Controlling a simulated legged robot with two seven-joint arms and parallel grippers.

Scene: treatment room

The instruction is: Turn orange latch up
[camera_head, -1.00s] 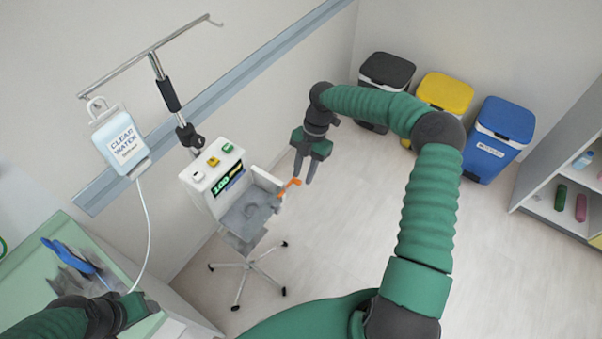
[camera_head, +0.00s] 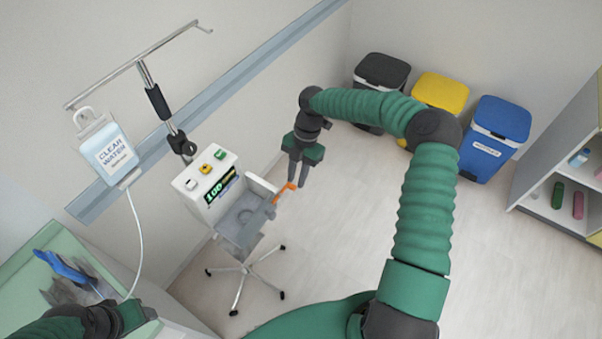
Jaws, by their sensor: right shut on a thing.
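The orange latch (camera_head: 283,194) sticks out from the right side of the grey basin on the white wheeled machine (camera_head: 205,184). It slants up to the right, toward my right gripper. My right gripper (camera_head: 297,180) points down, and its dark fingers are shut on the outer end of the latch. The exact contact is small and partly covered by the fingers. My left gripper (camera_head: 138,314) is at the lower left beside the green-topped table, far from the latch. Its fingers are not clear enough to judge.
A blue object (camera_head: 60,265) lies on the green table (camera_head: 25,262). Black, yellow and blue bins (camera_head: 494,138) and a shelf (camera_head: 560,165) are at right. The floor between is clear.

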